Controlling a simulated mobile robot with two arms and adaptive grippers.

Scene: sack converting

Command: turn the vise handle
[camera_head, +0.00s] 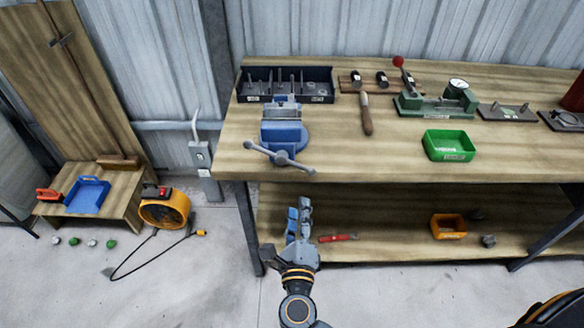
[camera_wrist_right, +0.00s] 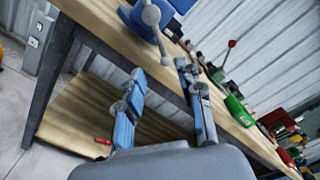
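A blue bench vise (camera_head: 284,134) is mounted at the front left of the wooden workbench. Its grey handle (camera_head: 280,157) is a slanted bar with ball ends, at the vise's front near the bench edge. In the right wrist view the handle (camera_wrist_right: 154,32) shows at the top, beyond the fingertips, with part of the blue vise (camera_wrist_right: 176,8) behind it. My right gripper (camera_head: 298,210) is below and in front of the handle, apart from it. In the wrist view my right gripper (camera_wrist_right: 160,74) has its blue-padded fingers spread, with nothing between them. My left gripper is not in view.
The workbench (camera_head: 330,160) holds a black parts tray (camera_head: 240,90), a brown-handled tool (camera_head: 367,118), a green press (camera_head: 425,105) and a green bin (camera_head: 448,146). The lower shelf (camera_head: 380,225) carries a red tool (camera_head: 338,238) and an orange bin (camera_head: 447,226). A yellow fan (camera_head: 164,210) stands left.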

